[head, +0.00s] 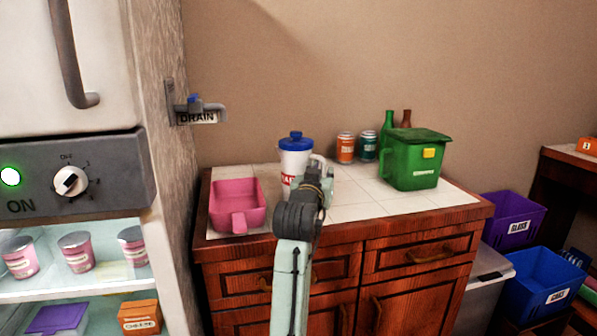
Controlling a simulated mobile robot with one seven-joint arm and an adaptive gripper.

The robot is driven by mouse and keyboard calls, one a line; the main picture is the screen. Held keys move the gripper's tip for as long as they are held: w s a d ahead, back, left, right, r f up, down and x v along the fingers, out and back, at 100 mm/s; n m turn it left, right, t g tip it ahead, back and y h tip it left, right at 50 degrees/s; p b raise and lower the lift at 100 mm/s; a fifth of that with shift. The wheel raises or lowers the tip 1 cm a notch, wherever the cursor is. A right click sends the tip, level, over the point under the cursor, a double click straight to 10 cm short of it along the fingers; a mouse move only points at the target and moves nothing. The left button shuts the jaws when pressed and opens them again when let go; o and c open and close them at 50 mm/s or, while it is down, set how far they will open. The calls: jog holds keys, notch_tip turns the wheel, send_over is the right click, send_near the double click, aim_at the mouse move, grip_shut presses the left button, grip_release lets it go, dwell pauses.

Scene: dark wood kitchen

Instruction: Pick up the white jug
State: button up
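A white jug (294,160) with a blue lid and some red lettering stands upright on the tiled counter (365,198), near its back. My gripper (322,166) is at the jug's right side, in front of it in the picture, and my arm hides the jug's lower right part. The fingers are small and partly hidden behind my wrist, so I cannot tell whether they are open or shut, or whether they touch the jug.
A pink scoop-like container (238,203) lies left of the jug. Right of it stand two cans (346,148), green and brown bottles (388,128) and a green lidded bin (412,165). An open-fronted fridge (80,240) is at left; crates (543,283) are at right.

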jog(key=shift+w+d, duration=0.15)
jog(key=shift+w, duration=0.8)
grip_shut()
jog(key=shift+r, duration=0.1)
jog(key=shift+r, duration=0.1)
